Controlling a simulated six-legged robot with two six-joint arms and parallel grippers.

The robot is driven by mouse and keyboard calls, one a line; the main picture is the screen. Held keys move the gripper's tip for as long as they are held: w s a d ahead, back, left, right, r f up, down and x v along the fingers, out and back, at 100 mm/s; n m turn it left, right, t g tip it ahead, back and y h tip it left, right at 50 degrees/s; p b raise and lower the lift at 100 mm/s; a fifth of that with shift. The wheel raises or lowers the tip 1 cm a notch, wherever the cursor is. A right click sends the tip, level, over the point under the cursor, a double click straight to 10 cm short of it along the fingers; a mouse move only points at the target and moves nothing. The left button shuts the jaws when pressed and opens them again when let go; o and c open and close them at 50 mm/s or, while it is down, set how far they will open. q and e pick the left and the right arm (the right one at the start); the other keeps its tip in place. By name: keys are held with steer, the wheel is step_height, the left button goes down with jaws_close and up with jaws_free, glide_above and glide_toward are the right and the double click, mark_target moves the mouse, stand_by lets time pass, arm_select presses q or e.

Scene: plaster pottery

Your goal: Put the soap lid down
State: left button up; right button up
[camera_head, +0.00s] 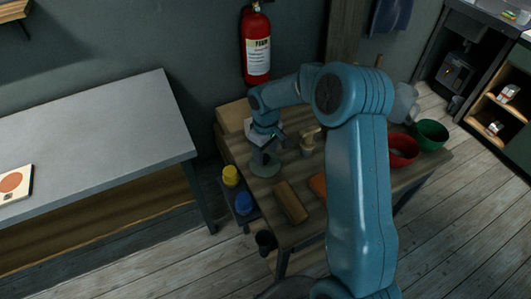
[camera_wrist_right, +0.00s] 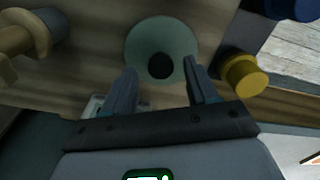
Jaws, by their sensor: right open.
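The soap lid looks like a round, pale grey-green disc (camera_wrist_right: 142,38) with a dark round knob (camera_wrist_right: 160,66) at its middle in the right wrist view. In the head view, a grey-green round shape (camera_head: 266,168) at the back left of the wooden table appears to be the same thing. My right gripper (camera_wrist_right: 160,84) is open, its two fingers apart on either side of the knob, with nothing seen clamped. In the head view this gripper (camera_head: 265,143) is just above the lid and partly covers it. I cannot tell whether anything lies under the lid. My left gripper is not in view.
A brown block (camera_head: 291,203) lies in front; a wooden-handled item (camera_head: 308,138) stands right of the gripper. Red (camera_head: 404,149) and green (camera_head: 432,134) bowls are farther right, partly behind my arm.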

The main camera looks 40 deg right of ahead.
mark_target(265, 157)
step_height(265, 157, up, 11)
steer(key=shift+b, duration=0.35)
stand_by(0.3)
